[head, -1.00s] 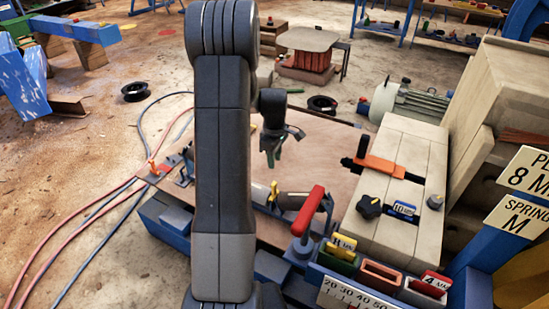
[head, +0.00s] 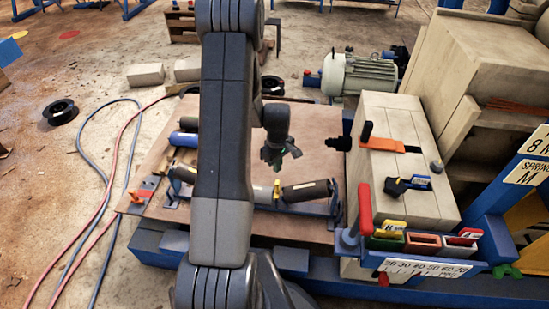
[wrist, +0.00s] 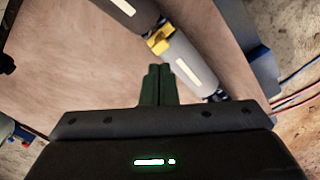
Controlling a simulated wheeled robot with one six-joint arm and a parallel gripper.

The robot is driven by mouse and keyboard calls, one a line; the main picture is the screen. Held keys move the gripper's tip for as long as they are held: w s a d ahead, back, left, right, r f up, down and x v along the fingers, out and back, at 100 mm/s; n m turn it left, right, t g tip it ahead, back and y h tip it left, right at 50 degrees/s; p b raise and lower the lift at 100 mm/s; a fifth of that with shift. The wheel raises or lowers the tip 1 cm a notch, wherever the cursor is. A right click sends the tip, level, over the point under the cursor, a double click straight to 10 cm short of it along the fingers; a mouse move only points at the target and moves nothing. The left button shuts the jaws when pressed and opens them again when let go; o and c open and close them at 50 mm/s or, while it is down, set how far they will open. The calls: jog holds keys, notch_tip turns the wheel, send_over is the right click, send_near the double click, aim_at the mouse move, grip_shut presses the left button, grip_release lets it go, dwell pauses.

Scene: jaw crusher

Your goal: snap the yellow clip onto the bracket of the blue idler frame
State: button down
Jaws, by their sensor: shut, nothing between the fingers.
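The yellow clip (head: 277,190) is at the gap between a grey roller (head: 262,193) and a dark roller (head: 306,190) of the idler frame (head: 322,207). In the wrist view the yellow clip (wrist: 159,41) lies just beyond my fingertips, at the roller ends. I cannot tell whether it is seated on the bracket, which is mostly hidden. My gripper (head: 274,158) is above the wooden board near the clip, pointing down. In the wrist view its green fingers (wrist: 157,72) are together with nothing between them. My arm hides part of the frame in the head view.
A blue roller (head: 184,139) lies at the board's left. A red-handled lever (head: 365,208) and coloured bins (head: 423,241) stand at right, beside pale blocks (head: 385,185). Hoses (head: 110,190) run along the floor at left. The board's (head: 310,130) back area looks clear.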

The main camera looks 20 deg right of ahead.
aim_at(277, 182)
jog(key=shift+f+b, duration=1.7)
jog(key=shift+f, duration=1.3)
jog(key=shift+f, duration=0.25)
jog(key=shift+r, duration=0.1)
jog(key=shift+r+p, duration=0.75)
jog(key=shift+r, duration=0.75)
notch_tip(277, 182, up, 14)
jog(key=p, duration=0.2)
jog(key=shift+f, duration=0.25)
notch_tip(277, 182, down, 16)
jog(key=b, duration=0.3)
jog(key=shift+f+b, duration=0.15)
jog(key=shift+b, duration=0.2)
